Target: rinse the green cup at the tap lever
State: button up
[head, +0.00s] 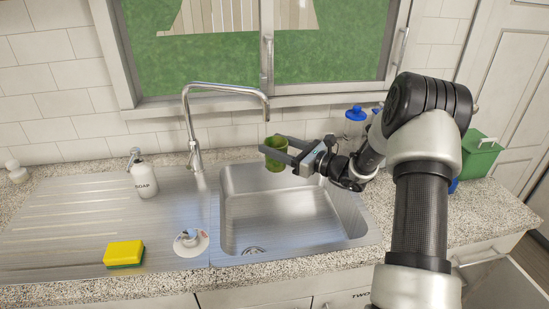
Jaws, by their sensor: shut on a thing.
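The green cup (275,160) is held over the back part of the sink basin, a little below the tap's spout end. My gripper (276,151) is shut on the cup, reaching in from the right with a finger on either side of it. The cup looks about upright; its inside is hard to make out. The metal tap (190,125) rises behind the sink and its spout bends over to just above the cup. The tap lever cannot be clearly made out apart from the tap body. No water stream shows.
A soap bottle (144,176) stands left of the tap. A yellow and green sponge (124,254) lies on the drainboard (60,225). A round strainer-like item (190,241) sits left of the basin. Blue-capped bottles (354,122) and a green container (480,157) stand at right. The basin (300,215) is empty.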

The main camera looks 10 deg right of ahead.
jog(key=shift+s+a, duration=0.15)
jog(key=shift+a, duration=0.1)
jog(key=shift+d, duration=0.2)
jog(key=shift+w+d, duration=0.3)
jog(key=shift+w, duration=0.05)
jog(key=shift+s+d, duration=0.3)
jog(key=shift+s, duration=0.05)
jog(key=shift+s+d, duration=0.6)
jog(key=shift+s, duration=0.45)
jog(key=shift+s+d, duration=0.65)
jog(key=shift+s, duration=0.35)
jog(key=shift+s+d, duration=0.6)
jog(key=shift+s, duration=0.45)
jog(key=shift+r, duration=0.1)
